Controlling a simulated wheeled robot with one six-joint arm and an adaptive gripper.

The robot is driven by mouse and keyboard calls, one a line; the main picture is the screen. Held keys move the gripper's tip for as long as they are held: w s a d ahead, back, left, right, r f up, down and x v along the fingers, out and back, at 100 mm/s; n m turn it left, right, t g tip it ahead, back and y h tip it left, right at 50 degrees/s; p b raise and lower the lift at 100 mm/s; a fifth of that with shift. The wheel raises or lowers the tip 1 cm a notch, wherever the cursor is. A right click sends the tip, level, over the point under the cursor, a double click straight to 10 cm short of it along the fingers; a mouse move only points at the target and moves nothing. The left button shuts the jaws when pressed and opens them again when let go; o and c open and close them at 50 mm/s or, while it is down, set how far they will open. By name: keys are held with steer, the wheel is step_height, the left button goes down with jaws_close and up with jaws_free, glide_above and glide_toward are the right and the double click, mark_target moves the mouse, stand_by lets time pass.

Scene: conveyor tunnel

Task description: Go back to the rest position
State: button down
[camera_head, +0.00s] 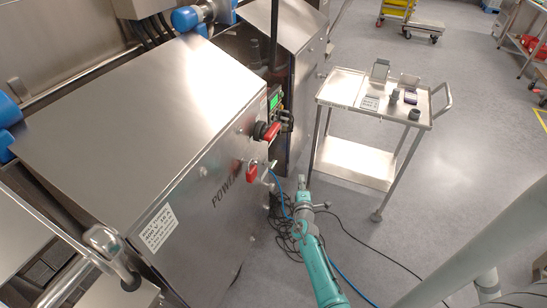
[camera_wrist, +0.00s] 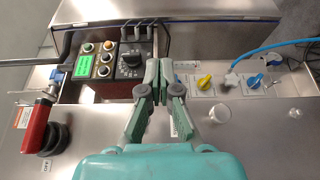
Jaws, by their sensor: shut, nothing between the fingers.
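My gripper (camera_wrist: 158,72) is shut and empty in the wrist view, its fingertips together in front of the steel cabinet's panel. In the head view my gripper (camera_head: 302,183) shows at the end of my teal arm, to the right of the steel cabinet (camera_head: 150,110) marked POWER. No contact with the cabinet is clear in either view.
A red switch handle (camera_head: 271,131) and a red padlock-like part (camera_head: 252,171) stick out from the cabinet. A steel cart (camera_head: 342,88) stands right; cables lie on the floor.

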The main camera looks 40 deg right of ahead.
steer(key=shift+s, duration=0.1)
steer(key=s+a+f+m+y, duration=0.1)
steer(key=s+a+y, duration=0.2)
steer(key=s+a, duration=0.55)
steer(key=s+a+f+m+y, duration=0.1)
steer(key=s+a+f+y, duration=0.1)
steer(key=s+a, duration=0.65)
steer(key=s+a+f+m+y, duration=0.1)
steer(key=s+a+m+y, duration=0.2)
steer(key=a, duration=1)
steer(key=s+a+r+t+y, duration=0.2)
steer(key=s+a+r+y, duration=0.2)
steer(key=s+a+r, duration=0.55)
steer(key=s+r+m+y, duration=0.1)
steer(key=s+r+m, duration=0.2)
steer(key=s+r, duration=0.6)
step_height(320, 180, up, 4)
steer(key=shift+s+a+m, duration=0.25)
steer(key=shift+a+m, duration=0.05)
steer(key=shift+a, duration=0.15)
